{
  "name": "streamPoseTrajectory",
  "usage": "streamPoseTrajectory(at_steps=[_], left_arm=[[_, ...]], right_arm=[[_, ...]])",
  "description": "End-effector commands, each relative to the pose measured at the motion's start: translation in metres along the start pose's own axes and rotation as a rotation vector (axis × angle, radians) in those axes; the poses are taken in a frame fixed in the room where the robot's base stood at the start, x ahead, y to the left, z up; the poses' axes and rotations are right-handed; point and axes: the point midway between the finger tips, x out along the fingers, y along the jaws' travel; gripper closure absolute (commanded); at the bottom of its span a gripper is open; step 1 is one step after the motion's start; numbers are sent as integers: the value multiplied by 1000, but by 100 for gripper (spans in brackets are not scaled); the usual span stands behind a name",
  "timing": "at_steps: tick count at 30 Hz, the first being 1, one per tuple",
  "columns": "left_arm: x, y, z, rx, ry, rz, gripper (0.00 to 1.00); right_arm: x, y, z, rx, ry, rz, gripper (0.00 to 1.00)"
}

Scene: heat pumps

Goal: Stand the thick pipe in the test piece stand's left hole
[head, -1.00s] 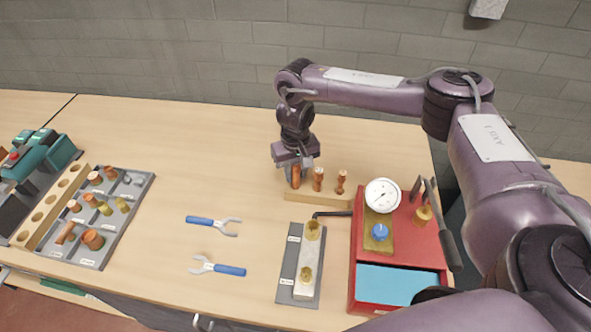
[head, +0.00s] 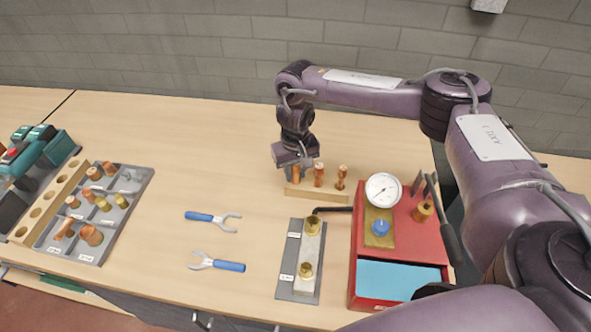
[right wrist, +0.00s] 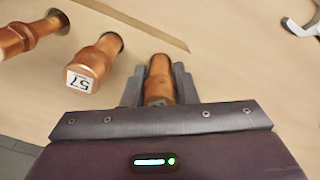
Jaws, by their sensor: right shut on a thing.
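My right gripper (head: 295,166) is shut on the thick copper pipe (head: 296,176), which looks roughly upright at the left end of the wooden test piece stand (head: 325,193). The pipe's lower end meets the stand around its left hole; how deep it sits I cannot tell. In the right wrist view the pipe (right wrist: 159,80) is between the two fingers of the gripper (right wrist: 158,88). Two other copper pieces, a middle one (head: 319,176) and a right one (head: 341,177), stand in the stand. My left gripper is not in view.
A red box with a gauge (head: 383,190) stands close right of the stand. A grey plate with brass fittings (head: 290,262) lies in front. Two blue-handled pliers (head: 205,217) and a grey parts tray (head: 128,205) are left. The table behind is clear.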

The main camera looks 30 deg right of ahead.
Motion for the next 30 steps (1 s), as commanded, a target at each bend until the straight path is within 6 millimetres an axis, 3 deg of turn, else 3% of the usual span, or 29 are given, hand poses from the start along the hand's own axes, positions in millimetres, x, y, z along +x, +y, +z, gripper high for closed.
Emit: streamPoseTrajectory(at_steps=[2,3,8,19,23,30], left_arm=[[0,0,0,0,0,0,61],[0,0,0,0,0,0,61],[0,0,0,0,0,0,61],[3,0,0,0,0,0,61],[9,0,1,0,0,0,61],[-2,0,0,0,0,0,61]], right_arm=[[0,0,0,0,0,0,97],[0,0,0,0,0,0,69],[0,0,0,0,0,0,49],[-7,0,-1,0,1,-1,49],[-27,0,-1,-1,4,-2,49],[-69,0,-1,-2,3,0,49]])
